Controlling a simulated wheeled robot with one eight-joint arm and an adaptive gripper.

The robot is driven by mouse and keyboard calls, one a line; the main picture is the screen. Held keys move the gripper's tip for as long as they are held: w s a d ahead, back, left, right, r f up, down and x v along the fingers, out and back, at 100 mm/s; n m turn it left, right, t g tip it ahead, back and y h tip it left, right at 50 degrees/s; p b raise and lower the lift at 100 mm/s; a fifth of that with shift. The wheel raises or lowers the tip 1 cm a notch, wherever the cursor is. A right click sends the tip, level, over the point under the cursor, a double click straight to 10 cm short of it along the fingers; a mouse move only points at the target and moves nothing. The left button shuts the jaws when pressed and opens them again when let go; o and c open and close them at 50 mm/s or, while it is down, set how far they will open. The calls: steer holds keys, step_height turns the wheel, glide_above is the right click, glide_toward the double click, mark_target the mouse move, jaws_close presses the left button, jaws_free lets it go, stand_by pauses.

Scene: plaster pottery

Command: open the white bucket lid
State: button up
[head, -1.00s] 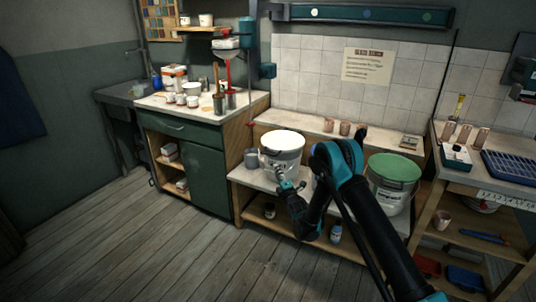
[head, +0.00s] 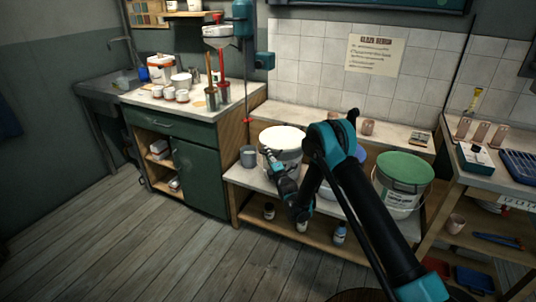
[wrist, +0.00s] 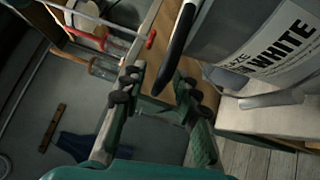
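The white bucket stands on the low bench in the head view, with its white lid (head: 283,136) on top. The lid cannot be made out in the wrist view. My gripper (head: 268,154) is at the bucket's left front, near the lid's edge.
A grey cup (head: 248,156) stands left of the bucket. A green-lidded bucket (head: 403,168) is to the right, and a bluish one is partly hidden behind my arm. The green cabinet (head: 200,173) is at left. Several small bottles stand on the lower shelf. Floor at left is clear.

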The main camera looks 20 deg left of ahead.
jaws_close()
stand_by(0.4)
